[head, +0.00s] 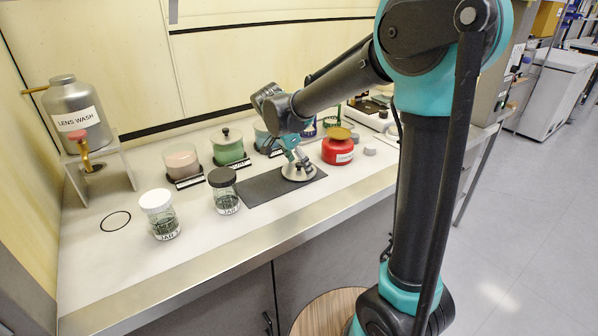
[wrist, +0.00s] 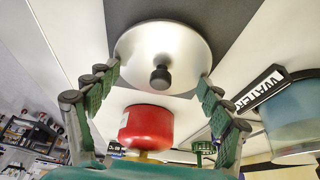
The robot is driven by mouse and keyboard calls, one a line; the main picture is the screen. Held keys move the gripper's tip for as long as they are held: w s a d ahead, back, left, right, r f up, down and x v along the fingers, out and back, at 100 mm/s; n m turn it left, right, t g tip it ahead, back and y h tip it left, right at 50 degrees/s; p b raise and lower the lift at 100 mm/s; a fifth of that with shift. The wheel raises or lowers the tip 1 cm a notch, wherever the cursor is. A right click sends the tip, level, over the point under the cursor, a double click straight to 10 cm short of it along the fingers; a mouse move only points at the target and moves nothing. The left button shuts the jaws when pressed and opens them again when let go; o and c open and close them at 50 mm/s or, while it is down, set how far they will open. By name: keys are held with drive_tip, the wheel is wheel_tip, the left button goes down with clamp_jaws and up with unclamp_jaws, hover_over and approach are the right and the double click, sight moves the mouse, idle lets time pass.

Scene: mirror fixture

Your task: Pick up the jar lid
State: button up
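The jar lid (head: 299,174) is a round silver disc lying on a dark mat (head: 258,189) on the counter. In the wrist view the lid (wrist: 178,45) is near the top centre, with its black knob facing the camera. My gripper (head: 293,157) is directly above the lid in the head view. In the wrist view my gripper (wrist: 159,80) is open, with one green-padded finger at each side of the lid and the knob between them. Nothing is held. I cannot tell whether the fingertips touch the lid.
A red jar (head: 338,149) stands right of the mat. A dark-lidded glass jar (head: 225,201) and a white-lidded one (head: 164,225) stand to the left. Green (head: 229,152) and pink (head: 181,163) pots stand behind. A LENS WASH bottle (head: 80,121) sits on a stand at far left.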

drive_tip(key=c, duration=0.8)
drive_tip(key=shift+s, duration=0.1)
